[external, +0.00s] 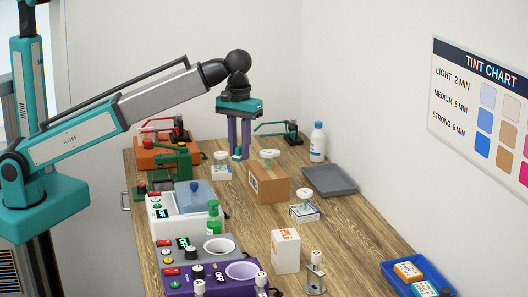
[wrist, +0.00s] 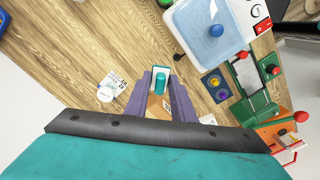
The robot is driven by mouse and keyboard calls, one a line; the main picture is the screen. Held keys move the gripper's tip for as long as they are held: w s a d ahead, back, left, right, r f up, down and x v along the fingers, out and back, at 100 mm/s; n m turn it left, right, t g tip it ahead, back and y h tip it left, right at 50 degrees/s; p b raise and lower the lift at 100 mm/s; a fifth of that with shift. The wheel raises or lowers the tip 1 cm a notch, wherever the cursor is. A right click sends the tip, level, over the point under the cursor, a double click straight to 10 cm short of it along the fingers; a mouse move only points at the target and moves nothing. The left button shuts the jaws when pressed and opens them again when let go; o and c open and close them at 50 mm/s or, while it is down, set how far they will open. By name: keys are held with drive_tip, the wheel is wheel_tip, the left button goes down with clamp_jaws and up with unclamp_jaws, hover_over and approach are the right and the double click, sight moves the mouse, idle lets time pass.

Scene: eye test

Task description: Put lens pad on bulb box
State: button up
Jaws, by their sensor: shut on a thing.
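My gripper (external: 238,155) is shut on a small teal piece, which looks like the lens pad (external: 238,152), held between the purple fingertips near the back of the bench. In the wrist view, the lens pad (wrist: 160,81) shows teal with a pale part between the fingers. A white box with orange lettering, which looks like the bulb box (external: 286,253), stands upright at the front middle, well apart from my gripper. Its lettering is too small to read surely. A brown cardboard box (external: 267,186) with a label stands close to the gripper, to its right in the external view.
Small white boxes (external: 305,212) with fittings on top stand nearby. A white bottle (external: 318,142) and a grey tray (external: 330,181) are at the back right. Machines, including a lidded white one (external: 180,226), line the left side. A blue tray (external: 405,289) is front right. Bare wood lies between.

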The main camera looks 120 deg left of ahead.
drive_tip(key=w+d+m, duration=0.2)
drive_tip(key=w+d, duration=0.2)
drive_tip(key=d, duration=0.6)
drive_tip(key=w+d+m, duration=0.2)
drive_tip(key=w+d, duration=0.2)
drive_tip(key=d, duration=0.6)
wheel_tip(320, 180, down, 5)
drive_tip(key=shift+a+f, duration=0.1)
drive_tip(key=shift+a, duration=0.05)
drive_tip(key=p, duration=0.4)
hover_over(285, 230)
drive_tip(key=s, duration=0.1)
drive_tip(key=shift+s+d+f, duration=0.15)
drive_tip(key=shift+d+f, duration=0.05)
drive_tip(key=shift+f, duration=0.4)
drive_tip(key=shift+w+a+p, duration=0.15)
drive_tip(key=shift+w+p, duration=0.25)
drive_tip(key=shift+w, duration=0.3)
drive_tip(key=shift+f+p, duration=0.85)
drive_tip(key=shift+f, duration=0.95)
drive_tip(key=shift+f, duration=0.15)
